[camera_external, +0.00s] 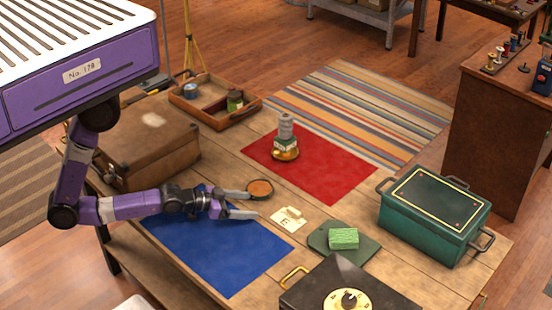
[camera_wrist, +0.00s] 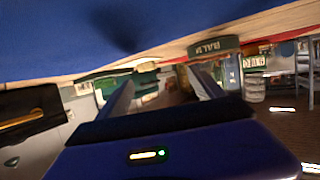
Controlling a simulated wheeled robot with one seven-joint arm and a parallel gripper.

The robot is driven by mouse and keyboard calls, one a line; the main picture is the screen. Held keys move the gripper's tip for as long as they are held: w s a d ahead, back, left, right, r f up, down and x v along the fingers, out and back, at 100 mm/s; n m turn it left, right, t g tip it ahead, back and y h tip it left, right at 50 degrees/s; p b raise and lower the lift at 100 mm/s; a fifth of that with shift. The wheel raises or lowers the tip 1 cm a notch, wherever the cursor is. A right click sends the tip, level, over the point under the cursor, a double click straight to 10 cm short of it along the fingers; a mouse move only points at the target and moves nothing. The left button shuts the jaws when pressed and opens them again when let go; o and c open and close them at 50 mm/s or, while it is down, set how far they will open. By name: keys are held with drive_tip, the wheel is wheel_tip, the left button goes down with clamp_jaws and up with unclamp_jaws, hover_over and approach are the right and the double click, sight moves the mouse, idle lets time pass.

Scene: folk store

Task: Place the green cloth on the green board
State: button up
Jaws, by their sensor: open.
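The green cloth (camera_external: 343,238) looks like a small, bright green folded block with a pale speckled texture. It lies flat on the dark green board (camera_external: 320,243), a small rounded slab near the front of the table. My gripper (camera_external: 244,205) is open and empty, low over the blue mat (camera_external: 222,254), to the left of the board and well apart from the cloth. Its two fingers also show in the wrist view (camera_wrist: 160,92).
A small round dish (camera_external: 260,188) is close to my upper finger. A pale card (camera_external: 288,219) lies between my gripper and the board. A black case (camera_external: 335,290) is in front of the board, a green metal box (camera_external: 435,214) to its right. Weights (camera_external: 285,137) stand on the red mat (camera_external: 335,174).

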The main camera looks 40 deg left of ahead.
drive_tip(key=s+a+n+y, duration=0.1)
drive_tip(key=s+a, duration=0.1)
drive_tip(key=a, duration=0.2)
drive_tip(key=s+a+r+t, duration=0.1)
drive_tip(key=s+a, duration=0.2)
drive_tip(key=a, duration=0.1)
drive_tip(key=s+a+r+n+y, duration=0.1)
drive_tip(key=s+a, duration=0.1)
drive_tip(key=a, duration=0.1)
drive_tip(key=shift+s+a+r+n+y, duration=0.15)
drive_tip(key=shift+a+r+n+y, duration=0.15)
drive_tip(key=shift+a, duration=0.1)
drive_tip(key=s+a+r+n+t+y, duration=0.1)
drive_tip(key=s+a+r+n+y, duration=0.2)
drive_tip(key=s+a+r, duration=0.5)
drive_tip(key=shift+s+a+t+y, duration=0.2)
drive_tip(key=shift+s+t+y, duration=0.1)
drive_tip(key=shift+s+y, duration=0.35)
